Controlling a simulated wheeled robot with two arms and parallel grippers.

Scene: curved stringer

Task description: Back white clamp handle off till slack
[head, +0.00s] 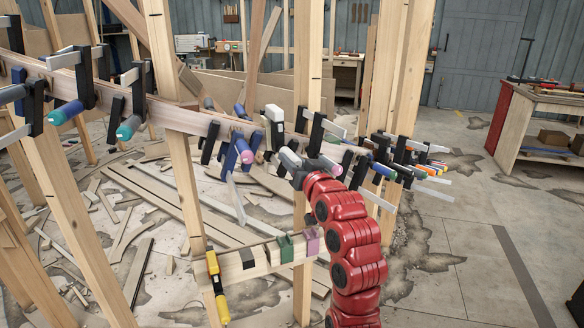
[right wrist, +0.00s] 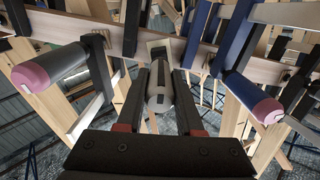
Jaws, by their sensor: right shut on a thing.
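The white clamp handle (right wrist: 158,92) is a pale grey-white cylinder in the middle of the right wrist view, pointing toward the camera. My right gripper (right wrist: 160,85) has one dark finger on each side of it and is shut on it. In the head view the handle (head: 290,157) shows just beyond my right gripper (head: 297,168), in front of the curved wooden stringer (head: 185,120). The fingers hide part of the handle, and its thread is hard to make out. My left gripper is not in view.
A blue handle with a pink end (head: 245,150) and a grey handle with a pink end (head: 325,163) flank the gripper closely. Several more clamps line the stringer. Wooden posts (head: 308,60) stand close by. A lower rail (head: 260,258) holds a yellow clamp (head: 216,285).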

